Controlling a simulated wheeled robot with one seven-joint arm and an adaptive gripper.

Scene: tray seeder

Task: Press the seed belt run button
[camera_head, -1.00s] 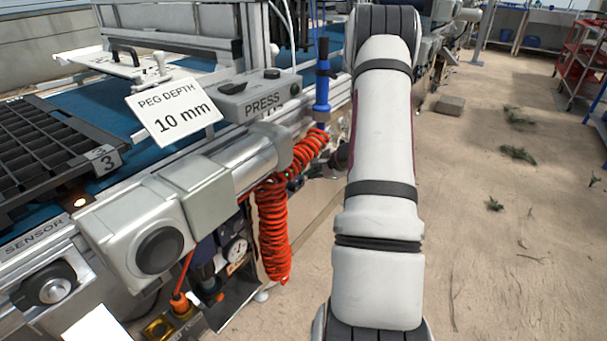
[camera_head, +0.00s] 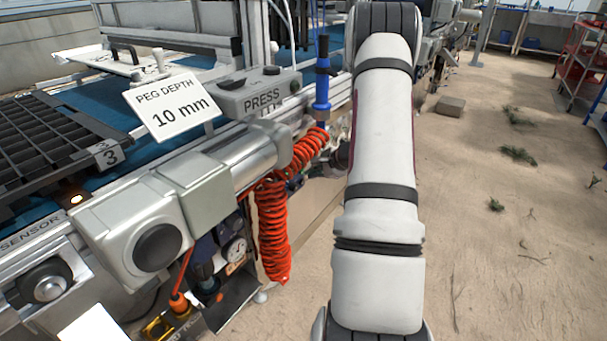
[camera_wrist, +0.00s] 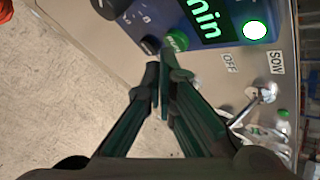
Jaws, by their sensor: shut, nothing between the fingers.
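In the wrist view, a blue control box (camera_wrist: 215,12) carries a display with large green characters. A green button (camera_wrist: 177,40) with small, unreadable lettering sits at its edge, with a black button (camera_wrist: 151,45) beside it. My gripper (camera_wrist: 163,72) is shut and empty. Its fingertips appear just short of the green button in the picture; I cannot tell whether they touch it. The head view shows my arm, but not my gripper or this box.
The wrist view shows a white round light (camera_wrist: 255,30), an OFF label (camera_wrist: 229,64), a SOW label (camera_wrist: 276,62) and a metal toggle (camera_wrist: 266,94). In the head view, the PRESS box (camera_head: 258,92), peg depth sign (camera_head: 172,106) and red coiled hose (camera_head: 272,225) are left of my arm.

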